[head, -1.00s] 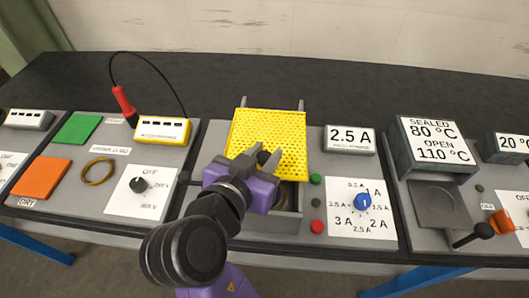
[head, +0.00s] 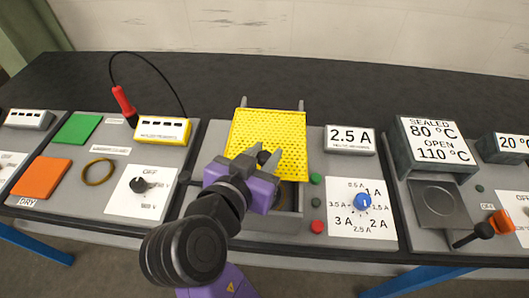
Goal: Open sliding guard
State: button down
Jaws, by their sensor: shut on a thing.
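The sliding guard (head: 282,132) is a yellow perforated panel on the middle grey station. Two grey rails stick out past its far edge. A dark recess shows in front of the guard's near edge, partly hidden by my gripper. My purple gripper (head: 262,162) is over the near part of the guard, its dark fingers on either side of a small black knob (head: 263,157) on the panel. The fingers appear shut on this knob. The chain drive under the guard is mostly hidden.
To the right are a 2.5 A display (head: 350,139), a blue-knob dial (head: 363,201), and green and red buttons (head: 316,227). To the left stand a yellow meter (head: 163,130) and a red probe (head: 124,102) with a black cable. The dark bench behind the rails is clear.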

aim_at(268, 137)
jog(key=w+b, duration=0.1)
jog(key=w, duration=0.7)
jog(key=shift+d, duration=0.1)
jog(key=c, duration=1.1)
grip_release()
jog(key=b+v, duration=0.1)
jog(key=v, duration=0.6)
jog(key=shift+s+r, duration=0.25)
jog(key=shift+s, duration=0.1)
